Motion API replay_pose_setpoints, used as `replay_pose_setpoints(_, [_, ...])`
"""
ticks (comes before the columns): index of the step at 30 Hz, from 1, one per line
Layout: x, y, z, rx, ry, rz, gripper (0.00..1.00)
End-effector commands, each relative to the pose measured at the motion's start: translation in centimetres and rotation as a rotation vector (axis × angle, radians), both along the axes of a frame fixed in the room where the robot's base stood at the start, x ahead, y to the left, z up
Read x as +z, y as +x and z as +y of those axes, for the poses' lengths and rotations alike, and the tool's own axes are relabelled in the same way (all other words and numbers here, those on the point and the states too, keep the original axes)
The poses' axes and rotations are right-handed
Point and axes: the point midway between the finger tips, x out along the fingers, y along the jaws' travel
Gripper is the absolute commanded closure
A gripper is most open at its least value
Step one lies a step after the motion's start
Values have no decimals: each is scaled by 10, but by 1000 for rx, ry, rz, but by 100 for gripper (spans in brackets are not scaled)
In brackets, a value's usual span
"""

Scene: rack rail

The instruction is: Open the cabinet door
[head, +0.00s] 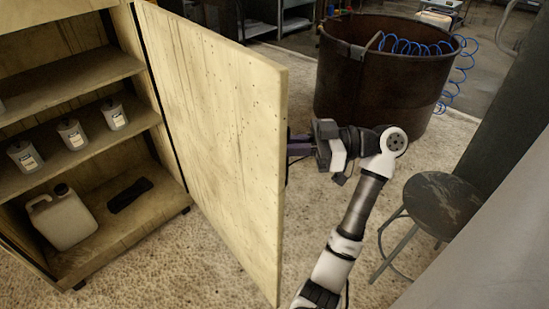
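The cabinet (68,112) stands at the left with its shelves exposed. Its pale wooden door (222,125) is swung wide open on hinges at the cabinet's right side. My gripper (291,147) is at the door's free edge, on the far, outer face. Its fingertips are hidden behind the door, and so is any handle. I cannot tell whether the gripper is shut on something or only near the door.
Several small cans (72,134), a white jug (62,216) and a dark flat object (130,194) are in the cabinet. A rusty drum (375,85) with blue hose stands behind my arm. A round stool (441,203) is at right.

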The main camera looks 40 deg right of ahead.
Motion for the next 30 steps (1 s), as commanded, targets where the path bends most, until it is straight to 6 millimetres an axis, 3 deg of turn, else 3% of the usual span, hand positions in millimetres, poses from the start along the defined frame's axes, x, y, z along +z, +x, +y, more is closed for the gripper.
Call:
replay_pose_setpoints(9, [-1,2,-19,28,2,0,100])
replay_pose_setpoints(24, [1,3,-21,34,2,-1,100])
replay_pose_setpoints(25, [1,3,-21,34,2,-1,87])
replay_pose_setpoints(27, [1,3,-21,34,2,-1,78])
replay_pose_setpoints(30, [0,3,-21,34,2,-1,75])
